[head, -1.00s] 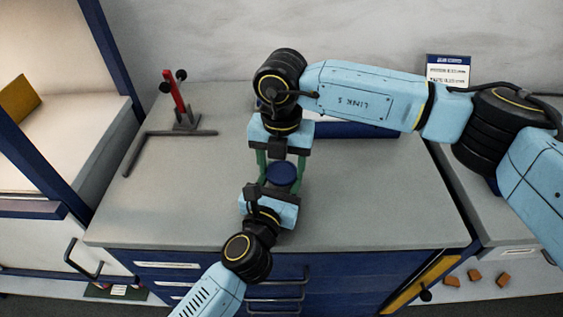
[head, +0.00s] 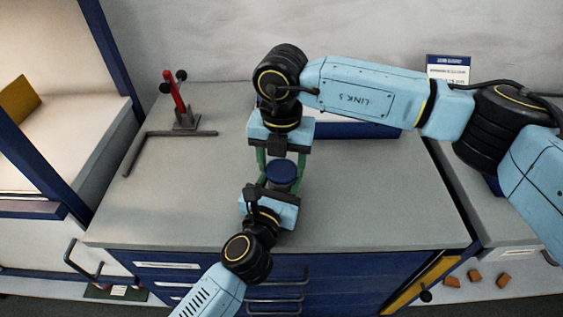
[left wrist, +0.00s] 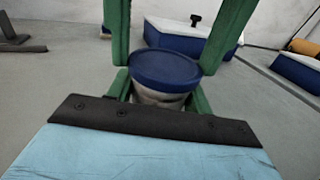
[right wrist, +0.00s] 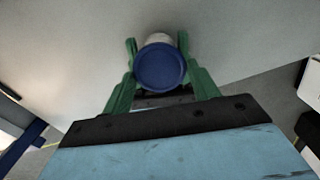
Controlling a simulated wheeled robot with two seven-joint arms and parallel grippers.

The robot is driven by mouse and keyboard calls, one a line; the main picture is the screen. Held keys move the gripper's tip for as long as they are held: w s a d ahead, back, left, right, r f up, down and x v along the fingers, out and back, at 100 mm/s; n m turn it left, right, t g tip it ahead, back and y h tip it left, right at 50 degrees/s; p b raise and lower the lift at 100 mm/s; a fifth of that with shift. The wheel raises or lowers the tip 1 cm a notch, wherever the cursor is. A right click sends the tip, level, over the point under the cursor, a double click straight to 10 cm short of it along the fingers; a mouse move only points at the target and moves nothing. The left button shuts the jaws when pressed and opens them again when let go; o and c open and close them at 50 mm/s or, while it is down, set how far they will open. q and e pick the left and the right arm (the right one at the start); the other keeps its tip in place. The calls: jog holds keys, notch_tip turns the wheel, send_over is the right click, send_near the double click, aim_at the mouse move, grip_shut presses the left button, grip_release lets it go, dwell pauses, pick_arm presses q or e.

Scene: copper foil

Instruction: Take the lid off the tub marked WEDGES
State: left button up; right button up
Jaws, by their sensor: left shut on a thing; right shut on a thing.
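The tub (head: 280,187) is a small pale cylinder with a round dark blue lid (head: 281,171), above the middle of the grey worktop. Its WEDGES marking cannot be read. My left gripper (head: 279,186) comes from the front and is shut on the tub's body; in the left wrist view the pale body (left wrist: 160,96) shows under the lid (left wrist: 165,69). My right gripper (head: 281,166) reaches in from behind with green fingers shut on the lid. The right wrist view shows the lid (right wrist: 158,67) between the fingers. I cannot tell whether there is a gap between lid and tub.
A blue-edged bin (head: 350,130) stands behind my right gripper. A sign (head: 448,69) stands back right. The worktop's front right is clear.

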aim_at(281, 170)
jog(key=shift+r, duration=0.8)
jog(key=shift+r, duration=2.05)
pick_arm(q)
jog(key=o, duration=1.5)
